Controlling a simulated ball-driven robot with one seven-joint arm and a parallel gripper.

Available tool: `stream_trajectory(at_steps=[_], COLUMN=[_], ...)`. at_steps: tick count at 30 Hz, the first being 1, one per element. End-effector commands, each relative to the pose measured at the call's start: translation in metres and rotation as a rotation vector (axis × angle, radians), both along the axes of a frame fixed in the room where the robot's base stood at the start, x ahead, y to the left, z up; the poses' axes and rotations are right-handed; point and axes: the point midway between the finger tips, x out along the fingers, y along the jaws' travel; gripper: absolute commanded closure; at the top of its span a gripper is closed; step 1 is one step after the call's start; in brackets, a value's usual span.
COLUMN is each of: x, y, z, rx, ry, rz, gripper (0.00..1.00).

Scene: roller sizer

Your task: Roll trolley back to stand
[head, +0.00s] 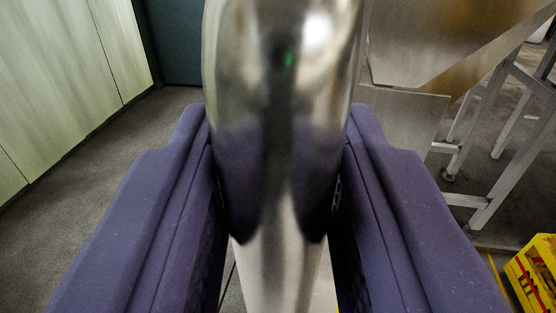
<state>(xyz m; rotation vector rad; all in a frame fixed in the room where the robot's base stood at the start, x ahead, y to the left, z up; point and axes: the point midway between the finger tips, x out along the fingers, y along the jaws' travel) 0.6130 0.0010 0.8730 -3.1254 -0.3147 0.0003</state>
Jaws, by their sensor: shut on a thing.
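My gripper (278,215) fills the lower middle of the head view, with one dark purple finger on each side. It is shut on a thick, shiny metal bar (278,110) that runs upright through the middle of the view. The bar looks like the trolley's handle, but the rest of the trolley is hidden or out of view. I cannot tell the stand for certain in this view.
A metal machine frame (505,150) with legs and sloped sheet panels (420,45) stands at the right. A yellow crate (535,275) is at the lower right. Pale panels (65,75) line the left. Grey floor (90,190) is open at the left.

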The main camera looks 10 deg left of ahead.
Motion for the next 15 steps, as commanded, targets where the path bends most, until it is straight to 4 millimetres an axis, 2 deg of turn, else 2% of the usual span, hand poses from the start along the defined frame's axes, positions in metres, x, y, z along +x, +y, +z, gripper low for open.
stream_trajectory(at_steps=[8, 15], x=[0.0, 0.0], y=[-0.047, -0.111], z=[-0.003, -0.004], rx=[-0.006, -0.007], ry=[-0.001, -0.001], rz=[-0.013, -0.014], gripper=[1.0, 1.0])
